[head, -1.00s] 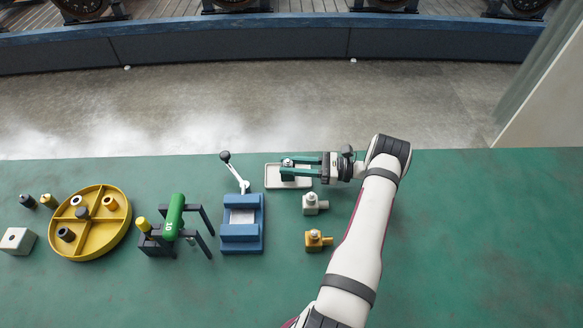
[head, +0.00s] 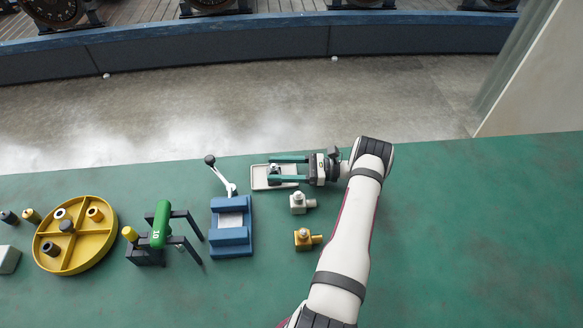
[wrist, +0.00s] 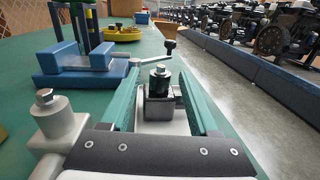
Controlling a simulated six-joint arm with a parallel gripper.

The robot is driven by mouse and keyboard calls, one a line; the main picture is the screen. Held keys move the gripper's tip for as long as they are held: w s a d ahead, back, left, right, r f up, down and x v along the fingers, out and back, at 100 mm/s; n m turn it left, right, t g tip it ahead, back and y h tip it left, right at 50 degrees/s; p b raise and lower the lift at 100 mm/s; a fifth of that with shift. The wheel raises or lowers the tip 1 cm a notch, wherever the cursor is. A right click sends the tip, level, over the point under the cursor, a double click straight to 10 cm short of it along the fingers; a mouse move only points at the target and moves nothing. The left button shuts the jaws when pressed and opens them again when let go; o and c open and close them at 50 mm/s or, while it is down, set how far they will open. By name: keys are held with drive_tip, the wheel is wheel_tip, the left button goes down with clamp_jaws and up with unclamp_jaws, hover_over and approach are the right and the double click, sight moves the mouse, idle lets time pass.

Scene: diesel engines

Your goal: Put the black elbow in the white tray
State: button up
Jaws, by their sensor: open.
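The black elbow (wrist: 160,88), dark with a silver bolt on top, stands upright in the white tray (head: 257,183). In the wrist view its grey-looking near end faces me, and the pale tray floor (wrist: 165,127) shows beneath it. My gripper (head: 270,169) reaches over the tray from the right. Its two teal fingers are open, one on each side of the elbow, with gaps visible in the wrist view (wrist: 159,72). In the head view the elbow is small and partly hidden between the fingers.
A white elbow (head: 298,203) and a yellow elbow (head: 303,238) stand just in front of the tray. A blue fixture (head: 231,237) with a lever is to the left, then a green-topped stand (head: 161,225) and a yellow round tray (head: 71,262). The table's right side is clear.

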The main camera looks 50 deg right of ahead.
drive_tip(key=v, duration=1.1)
drive_tip(key=shift+s+d, duration=0.15)
drive_tip(key=shift+s, duration=0.1)
drive_tip(key=w+a+r+n+g, duration=0.1)
drive_tip(key=w+a+r+g, duration=0.1)
drive_tip(key=w+r, duration=0.1)
drive_tip(key=w+a+r+n+g+y, duration=0.1)
drive_tip(key=shift+w+r+n, duration=0.2)
drive_tip(key=shift+r+n, duration=0.05)
drive_tip(key=shift+n, duration=0.05)
drive_tip(key=w+a+r+n+g+h, duration=0.1)
drive_tip(key=a+r+n+g, duration=0.4)
drive_tip(key=a, duration=0.4)
drive_tip(key=a+r+n+g+h, duration=0.1)
drive_tip(key=a+r+n+g, duration=0.2)
drive_tip(key=a+r, duration=0.45)
drive_tip(key=w+a+r+n+g+h, duration=0.1)
drive_tip(key=a+r+n+g+h, duration=0.2)
drive_tip(key=a, duration=0.7)
drive_tip(key=s+a+n+h, duration=0.2)
drive_tip(key=s+a+n, duration=0.2)
drive_tip(key=s, duration=0.4)
drive_tip(key=s+a+n+h, duration=0.3)
drive_tip(key=s+a+n, duration=0.2)
drive_tip(key=s, duration=0.4)
drive_tip(key=shift+a+f+h, duration=0.3)
drive_tip(key=shift+a+f, duration=0.05)
drive_tip(key=shift+a, duration=0.55)
drive_tip(key=shift+s, duration=0.1)
